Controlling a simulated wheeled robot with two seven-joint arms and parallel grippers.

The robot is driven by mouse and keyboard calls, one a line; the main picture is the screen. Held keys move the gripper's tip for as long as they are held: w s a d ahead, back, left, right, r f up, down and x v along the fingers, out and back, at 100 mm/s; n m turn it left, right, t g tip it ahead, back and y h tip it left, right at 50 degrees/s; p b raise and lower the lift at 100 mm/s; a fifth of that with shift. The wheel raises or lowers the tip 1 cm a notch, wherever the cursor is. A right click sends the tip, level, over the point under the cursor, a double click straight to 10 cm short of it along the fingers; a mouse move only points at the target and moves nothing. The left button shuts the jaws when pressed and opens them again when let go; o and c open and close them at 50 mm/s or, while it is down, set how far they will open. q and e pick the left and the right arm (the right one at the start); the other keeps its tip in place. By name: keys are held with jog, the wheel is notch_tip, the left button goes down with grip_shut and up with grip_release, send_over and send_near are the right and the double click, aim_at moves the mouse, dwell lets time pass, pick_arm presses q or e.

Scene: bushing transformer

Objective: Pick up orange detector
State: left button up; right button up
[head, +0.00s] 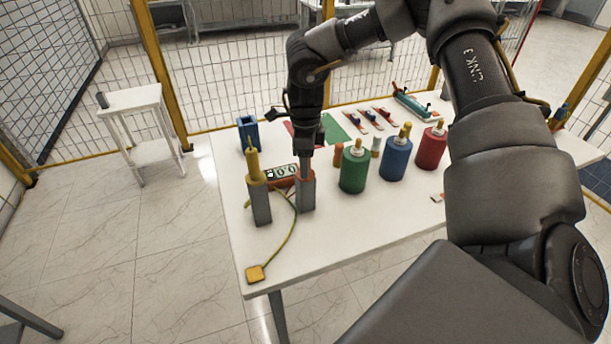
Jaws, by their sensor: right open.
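Two grey upright holders stand at the left end of the white table. The left holder (261,206) carries a yellow stick-like tool (252,163). The right holder (305,196) has an orange-red rim at its top (305,175), which seems to belong to the orange detector; most of the detector is hidden by my gripper. My right gripper (304,160) reaches down from above, open, with its fingers at the top of the right holder. I cannot tell whether they touch the detector. My left gripper is not in view.
Green (354,170), blue (396,160) and red (432,148) cylinders stand to the right. An orange-red meter box (281,172) lies behind the holders. A cable runs to a yellow clamp (255,273) at the front edge. A blue holder (248,133) stands behind.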

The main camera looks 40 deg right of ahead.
jog(key=shift+f, duration=0.5)
jog(key=shift+c, duration=0.9)
jog(key=c, duration=0.9)
jog(key=shift+r, duration=0.1)
